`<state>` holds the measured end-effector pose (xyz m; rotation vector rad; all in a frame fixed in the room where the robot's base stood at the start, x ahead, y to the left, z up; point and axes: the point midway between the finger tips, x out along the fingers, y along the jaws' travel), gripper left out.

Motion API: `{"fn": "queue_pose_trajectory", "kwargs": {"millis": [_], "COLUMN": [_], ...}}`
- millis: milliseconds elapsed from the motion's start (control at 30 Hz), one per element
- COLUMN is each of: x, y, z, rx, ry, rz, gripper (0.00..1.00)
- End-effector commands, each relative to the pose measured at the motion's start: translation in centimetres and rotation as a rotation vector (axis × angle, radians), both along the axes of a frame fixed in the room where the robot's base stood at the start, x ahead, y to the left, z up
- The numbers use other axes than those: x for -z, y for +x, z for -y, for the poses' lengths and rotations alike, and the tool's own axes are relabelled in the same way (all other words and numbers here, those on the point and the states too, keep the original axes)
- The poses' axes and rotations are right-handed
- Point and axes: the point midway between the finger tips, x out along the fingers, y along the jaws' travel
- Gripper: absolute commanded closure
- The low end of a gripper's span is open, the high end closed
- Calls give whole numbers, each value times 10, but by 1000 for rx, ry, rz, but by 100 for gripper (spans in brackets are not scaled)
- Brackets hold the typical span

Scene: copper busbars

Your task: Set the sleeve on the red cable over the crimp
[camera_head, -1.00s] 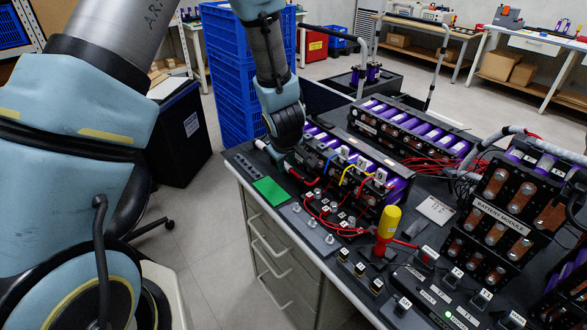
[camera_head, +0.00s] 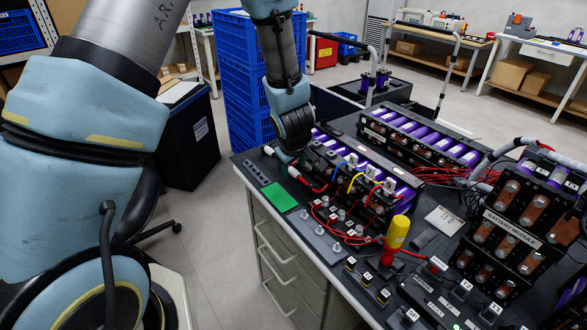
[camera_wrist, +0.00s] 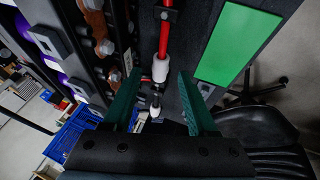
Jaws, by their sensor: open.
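The red cable (camera_wrist: 165,38) runs down the upper middle of the wrist view. A white sleeve-like piece (camera_wrist: 160,68) sits at its end. Below it are a short thin dark and metallic stretch, perhaps the crimp (camera_wrist: 156,90), and a second white piece (camera_wrist: 154,112). My gripper (camera_wrist: 160,75) is open, with one green finger on each side of this line and a gap at both sides. In the head view, my gripper (camera_head: 287,160) is low over the bench's left end, and the red cable (camera_head: 311,187) leads off to the right. The fingers hide part of the joint there.
A green pad (camera_head: 285,198) lies by the bench's front edge. Battery modules (camera_head: 420,140) with purple cells stand behind and to the right.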

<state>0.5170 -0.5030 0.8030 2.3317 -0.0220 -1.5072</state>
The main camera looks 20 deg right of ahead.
Motion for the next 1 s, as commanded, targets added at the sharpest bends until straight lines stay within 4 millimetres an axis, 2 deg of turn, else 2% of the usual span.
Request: {"fn": "queue_pose_trajectory", "kwargs": {"millis": [200,400,600,1000], "x": [-44,-71,-79,-78], "y": [-19,-32,-38,-38], "z": [-8,-16,-19,-19], "rx": [2,0,-1,-2], "ry": [-3,-1,0,-1], "rz": [3,2,1,1], "gripper": [42,42,42,42]}}
